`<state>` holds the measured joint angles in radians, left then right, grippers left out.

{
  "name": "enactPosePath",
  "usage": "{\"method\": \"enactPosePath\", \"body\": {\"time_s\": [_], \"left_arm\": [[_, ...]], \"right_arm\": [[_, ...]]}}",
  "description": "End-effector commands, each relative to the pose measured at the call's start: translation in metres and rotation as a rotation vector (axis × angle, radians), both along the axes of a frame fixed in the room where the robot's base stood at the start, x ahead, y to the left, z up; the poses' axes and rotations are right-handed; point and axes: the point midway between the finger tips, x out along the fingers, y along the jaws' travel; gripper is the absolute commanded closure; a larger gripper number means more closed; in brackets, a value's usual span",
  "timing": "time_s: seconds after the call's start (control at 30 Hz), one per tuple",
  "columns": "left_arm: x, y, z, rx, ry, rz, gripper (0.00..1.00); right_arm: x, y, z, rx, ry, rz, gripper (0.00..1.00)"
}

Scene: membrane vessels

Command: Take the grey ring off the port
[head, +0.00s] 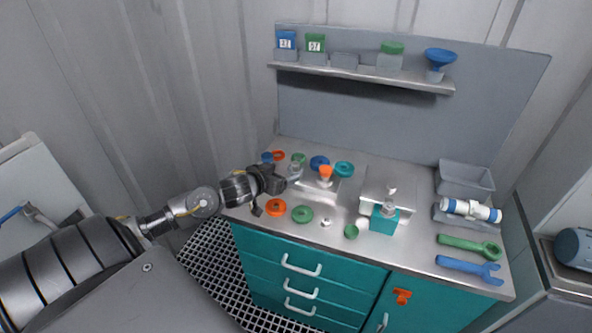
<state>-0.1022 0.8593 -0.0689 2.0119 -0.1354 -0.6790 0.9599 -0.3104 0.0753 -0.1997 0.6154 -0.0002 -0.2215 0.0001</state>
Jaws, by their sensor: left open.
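My left gripper (271,188) is open at the left end of the steel worktop (335,225), with nothing seen between its fingers. A small grey ring-like part (388,207) sits on top of a teal block (384,221) near the front middle of the worktop, well to the right of the gripper. At this size I cannot tell if it is the grey ring on the port. Another grey piece (295,170) stands just beyond the gripper, partly hidden. A white vessel with blue ends (471,209) lies in a grey cradle at the right. My right gripper is out of view.
An orange ring (276,207) and a green ring (302,214) lie close to the gripper. Blue, teal and orange parts stand behind. Green (468,246) and blue (468,268) wrenches lie at the right. A grey bin (466,178) and a wall shelf (365,76) are farther back.

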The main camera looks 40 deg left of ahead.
Motion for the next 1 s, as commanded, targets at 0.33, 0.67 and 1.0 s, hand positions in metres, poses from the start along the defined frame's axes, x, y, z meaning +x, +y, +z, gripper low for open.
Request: {"method": "enactPosePath", "body": {"time_s": [0.33,0.67,1.0], "left_arm": [[0.018,0.0,-0.007,-0.001,0.001,0.0,0.25],[0.052,0.002,-0.024,0.002,0.001,-0.001,0.25],[0.053,0.002,-0.025,0.002,0.001,-0.001,0.4]], "right_arm": [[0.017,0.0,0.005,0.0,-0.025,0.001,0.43],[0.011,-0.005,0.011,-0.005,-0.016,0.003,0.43],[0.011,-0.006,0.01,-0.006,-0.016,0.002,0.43]]}}
